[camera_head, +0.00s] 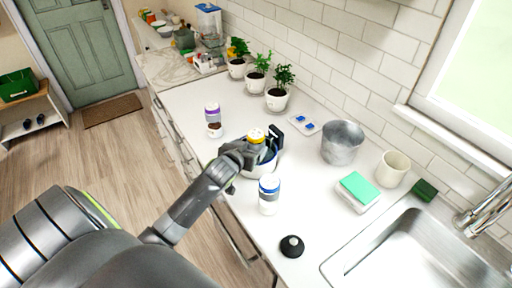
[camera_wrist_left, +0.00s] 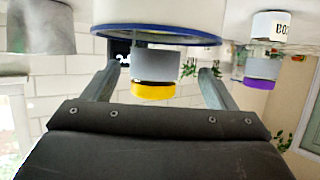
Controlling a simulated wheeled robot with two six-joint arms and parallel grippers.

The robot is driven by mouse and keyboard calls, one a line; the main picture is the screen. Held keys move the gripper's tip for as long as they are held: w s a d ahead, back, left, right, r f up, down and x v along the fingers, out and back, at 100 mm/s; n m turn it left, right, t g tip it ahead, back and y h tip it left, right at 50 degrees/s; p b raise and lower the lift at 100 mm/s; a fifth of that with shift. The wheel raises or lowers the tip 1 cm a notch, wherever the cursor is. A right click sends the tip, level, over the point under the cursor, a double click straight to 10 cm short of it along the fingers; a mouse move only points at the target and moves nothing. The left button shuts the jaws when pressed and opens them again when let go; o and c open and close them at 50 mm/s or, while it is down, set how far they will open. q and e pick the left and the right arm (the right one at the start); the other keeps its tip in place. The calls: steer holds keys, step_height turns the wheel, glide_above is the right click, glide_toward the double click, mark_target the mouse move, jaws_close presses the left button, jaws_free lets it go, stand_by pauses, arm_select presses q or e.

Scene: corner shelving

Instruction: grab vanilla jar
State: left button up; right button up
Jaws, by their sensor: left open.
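A jar with a yellow lid (camera_head: 256,134) shows at my left gripper (camera_head: 252,150); no readable label shows on it. In the left wrist view, which is upside down, this jar (camera_wrist_left: 154,66) appears between the two spread fingers of my left gripper (camera_wrist_left: 160,75), with space on both sides. A white bowl with a blue rim (camera_head: 264,166) is at the same spot; the jar seems to stand in or just behind it. A purple-lidded jar (camera_head: 213,119) and a blue-lidded white jar (camera_head: 268,196) stand apart. I cannot tell which is vanilla. My right gripper is not in view.
Potted plants (camera_head: 277,98) line the wall. A metal pot (camera_head: 342,143), a cream cup (camera_head: 392,169), a green sponge (camera_head: 358,187) and a sink (camera_head: 415,262) lie to the right. The counter left of the bowl is mostly clear.

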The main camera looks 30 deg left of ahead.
mark_target(253, 147)
arm_select(q)
steer(key=shift+w+f+p, duration=0.2)
steer(key=shift+w+p, duration=0.15)
steer(key=shift+w, duration=0.2)
steer(key=x, duration=0.1)
steer(key=p+x, duration=0.1)
steer(key=shift+w+d+f, duration=0.2)
steer(key=shift+w+f, duration=0.05)
steer(key=shift+f, duration=0.1)
steer(key=shift+x, duration=0.8)
steer(key=shift+a+f, duration=0.1)
steer(key=shift+s, duration=0.1)
steer(key=c, duration=1.3)
